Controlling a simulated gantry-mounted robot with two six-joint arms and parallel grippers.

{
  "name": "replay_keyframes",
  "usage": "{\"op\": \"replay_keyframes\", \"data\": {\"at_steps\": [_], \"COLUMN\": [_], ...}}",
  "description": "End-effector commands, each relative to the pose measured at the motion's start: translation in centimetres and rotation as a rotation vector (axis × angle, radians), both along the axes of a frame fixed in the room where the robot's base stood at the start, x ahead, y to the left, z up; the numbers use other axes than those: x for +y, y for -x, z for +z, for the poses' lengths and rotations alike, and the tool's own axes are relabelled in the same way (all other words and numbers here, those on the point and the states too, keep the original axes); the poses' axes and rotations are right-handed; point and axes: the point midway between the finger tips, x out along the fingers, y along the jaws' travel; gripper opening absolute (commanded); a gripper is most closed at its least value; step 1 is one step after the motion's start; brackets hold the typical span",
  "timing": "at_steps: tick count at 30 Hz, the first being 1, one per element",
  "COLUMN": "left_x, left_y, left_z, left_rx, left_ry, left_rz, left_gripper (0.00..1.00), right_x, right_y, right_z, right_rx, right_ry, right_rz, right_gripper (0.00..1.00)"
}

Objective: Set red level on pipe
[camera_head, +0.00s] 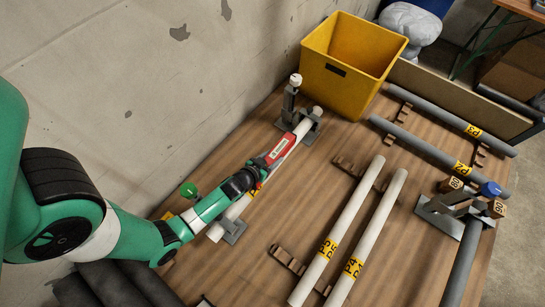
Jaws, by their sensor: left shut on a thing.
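The red level (283,147) lies lengthwise along the white pipe (240,205) near the wall, left of the table's middle. I cannot tell whether it rests on the pipe or is just above it. This pipe runs between a near grey bracket (235,232) and a far grey bracket (314,123). My left gripper (261,164) is shut on the near end of the level and hides that end and part of the pipe. My right gripper is out of view.
A yellow bin (337,88) stands at the back. Two white pipes (345,220) lie on brown racks at centre right. Grey pipes (430,143) lie at the far right. A grey stand (440,213) carries a blue-capped valve (490,189). A green knob (188,190) is beside my left arm.

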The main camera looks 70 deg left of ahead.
Motion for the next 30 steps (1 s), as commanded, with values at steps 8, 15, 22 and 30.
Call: {"op": "replay_keyframes", "data": {"at_steps": [8, 15, 22, 30], "left_x": [0.0, -0.1, -1.6, -4.6], "left_y": [0.0, 0.2, 2.5, 7.1], "left_z": [-0.1, -0.1, 1.7, 4.5], "left_rx": [0.002, 0.004, 0.004, 0.003], "left_ry": [0.001, 0.002, 0.001, 0.001], "left_rz": [0.000, 0.001, 0.000, -0.003], "left_gripper": [0.87, 0.87, 0.87, 0.87], "right_x": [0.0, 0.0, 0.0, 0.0], "right_y": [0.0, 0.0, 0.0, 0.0], "right_z": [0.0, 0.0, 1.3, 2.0], "right_rx": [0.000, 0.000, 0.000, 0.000], "right_ry": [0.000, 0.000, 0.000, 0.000], "right_rz": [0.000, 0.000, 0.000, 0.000], "right_gripper": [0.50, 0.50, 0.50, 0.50]}}
